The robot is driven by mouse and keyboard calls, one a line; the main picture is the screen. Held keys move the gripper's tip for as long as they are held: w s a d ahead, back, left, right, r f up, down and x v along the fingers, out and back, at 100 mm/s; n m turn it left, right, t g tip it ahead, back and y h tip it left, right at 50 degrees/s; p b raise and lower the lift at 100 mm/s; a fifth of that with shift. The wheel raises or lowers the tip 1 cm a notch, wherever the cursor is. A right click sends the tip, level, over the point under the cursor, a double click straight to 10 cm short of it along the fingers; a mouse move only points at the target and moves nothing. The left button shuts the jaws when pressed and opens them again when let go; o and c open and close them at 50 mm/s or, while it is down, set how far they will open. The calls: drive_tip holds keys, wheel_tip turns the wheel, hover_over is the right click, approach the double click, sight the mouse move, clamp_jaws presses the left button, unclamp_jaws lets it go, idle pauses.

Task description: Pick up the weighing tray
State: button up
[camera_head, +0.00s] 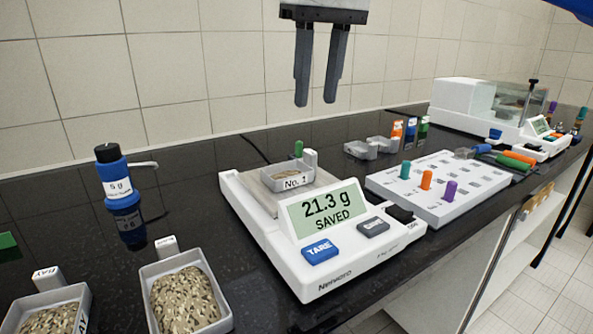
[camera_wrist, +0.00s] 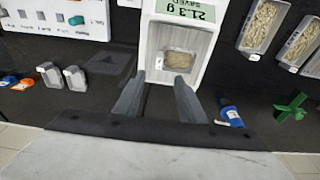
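The weighing tray (camera_head: 301,179) is a small grey tray labelled "No. 1" with some grain in it. It sits on the pan of a white balance (camera_head: 345,262) whose display reads 21.3 g SAVED. In the wrist view the tray (camera_wrist: 178,69) lies just beyond the fingertips, on the square pan. My gripper (camera_head: 315,103) hangs above and behind the balance, fingers pointing down, apart and empty. In the wrist view my gripper (camera_wrist: 159,76) also shows a clear gap between its fingers. It does not touch the tray.
Two grain-filled trays stand front left, one of them here (camera_head: 186,297). A blue 5 g bottle (camera_head: 114,178) stands behind them. A white peg board (camera_head: 440,188) lies right of the balance. Small grey trays (camera_head: 362,149) and a green object (camera_head: 298,148) are behind it.

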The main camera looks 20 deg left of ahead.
sight(310, 151)
drive_tip(key=f, duration=0.4)
drive_tip(key=w+a+f, duration=0.1)
drive_tip(key=f, duration=0.8)
drive_tip(key=shift+w+a, duration=0.15)
drive_tip(key=shift+a, duration=0.05)
clamp_jaws()
